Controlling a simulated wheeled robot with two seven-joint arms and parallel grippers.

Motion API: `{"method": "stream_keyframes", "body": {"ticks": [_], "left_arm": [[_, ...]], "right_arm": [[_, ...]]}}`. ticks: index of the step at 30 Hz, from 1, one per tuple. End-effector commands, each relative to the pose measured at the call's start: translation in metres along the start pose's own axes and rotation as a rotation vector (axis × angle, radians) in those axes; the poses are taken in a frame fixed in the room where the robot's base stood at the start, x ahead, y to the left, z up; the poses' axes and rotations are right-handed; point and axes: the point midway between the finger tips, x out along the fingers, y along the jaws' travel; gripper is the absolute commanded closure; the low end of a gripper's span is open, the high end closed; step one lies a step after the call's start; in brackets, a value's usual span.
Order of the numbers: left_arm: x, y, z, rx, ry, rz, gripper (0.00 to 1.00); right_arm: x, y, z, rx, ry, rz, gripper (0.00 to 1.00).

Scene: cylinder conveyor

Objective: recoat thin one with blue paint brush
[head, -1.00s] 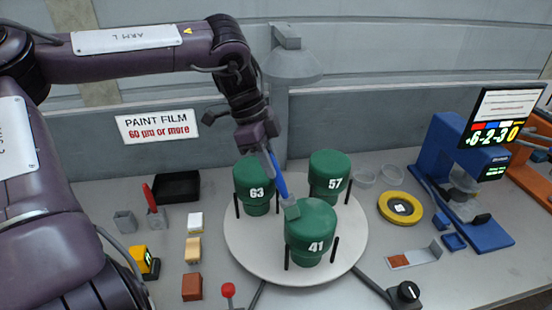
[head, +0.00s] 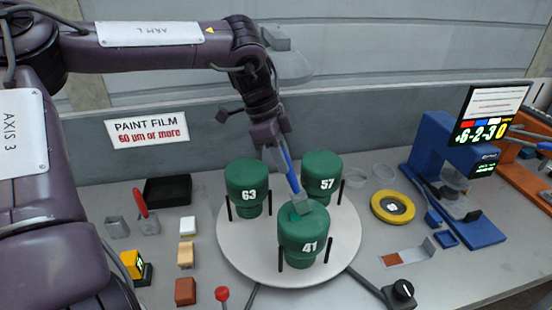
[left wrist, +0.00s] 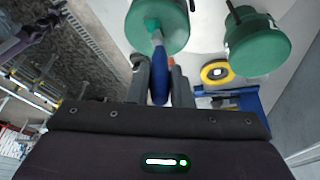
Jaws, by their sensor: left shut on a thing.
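My left gripper (head: 273,142) is shut on the blue paint brush (head: 287,170), which points down and slightly right. The brush tip is at the top of the green cylinder marked 41 (head: 303,248), the front one on the round white turntable (head: 345,235). A brighter green patch shows around the tip. Cylinders marked 63 (head: 247,195) and 57 (head: 326,183) stand behind it. In the left wrist view, the brush (left wrist: 160,82) sits between the fingers (left wrist: 158,78) and its tip reaches a green cylinder (left wrist: 172,35).
A red-handled brush (head: 140,203) stands in a holder at left, near a black tray (head: 168,190) and small blocks (head: 186,255). At right are a yellow ring (head: 380,207), a blue stand (head: 432,150) and a knob (head: 403,290). A sign (head: 147,130) reads 60 µm or more.

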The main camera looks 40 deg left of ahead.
Motion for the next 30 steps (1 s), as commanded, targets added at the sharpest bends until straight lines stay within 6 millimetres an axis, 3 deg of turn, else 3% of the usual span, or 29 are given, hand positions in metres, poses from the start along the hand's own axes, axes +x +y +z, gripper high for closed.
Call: {"method": "stream_keyframes", "body": {"ticks": [15,24,30], "left_arm": [[0.01,-0.015,-0.032,0.0,-0.001,0.0,1.0],[0.008,-0.025,-0.028,0.0,0.0,0.0,1.0],[0.004,-0.021,-0.016,-0.001,0.001,-0.001,1.0]], "right_arm": [[0.007,0.0,0.001,0.0,0.0,0.001,0.34],[0.003,0.001,0.0,0.0,0.0,0.001,0.34],[0.002,0.001,0.0,0.0,0.0,0.001,0.34]]}}
